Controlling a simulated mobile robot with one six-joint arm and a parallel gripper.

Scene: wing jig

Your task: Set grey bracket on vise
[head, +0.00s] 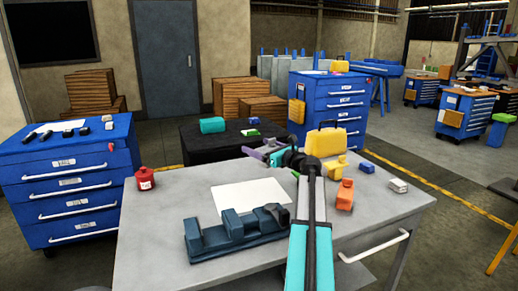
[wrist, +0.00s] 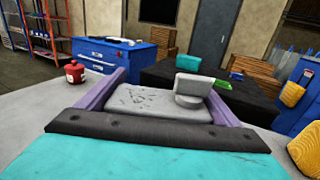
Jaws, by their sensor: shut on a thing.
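My gripper (head: 262,154) is raised above the back part of the grey workbench, beyond the vise, in the head view. In the wrist view its two purple fingers (wrist: 170,94) stand on both sides of the grey bracket (wrist: 150,101) and are shut on it. The bracket shows a flat, scuffed plate with a raised block at its right end. In the head view the bracket is small and hard to make out at the gripper. The dark blue vise (head: 234,238) sits on the bench to the left of my arm, its right end close to the arm.
The grey workbench (head: 160,220) carries a red canister (head: 145,179), a white sheet (head: 250,194), an orange part (head: 345,195), a yellow case (head: 326,141) and a small white box (head: 398,186). Blue drawer cabinets (head: 80,180) and a black table stand behind.

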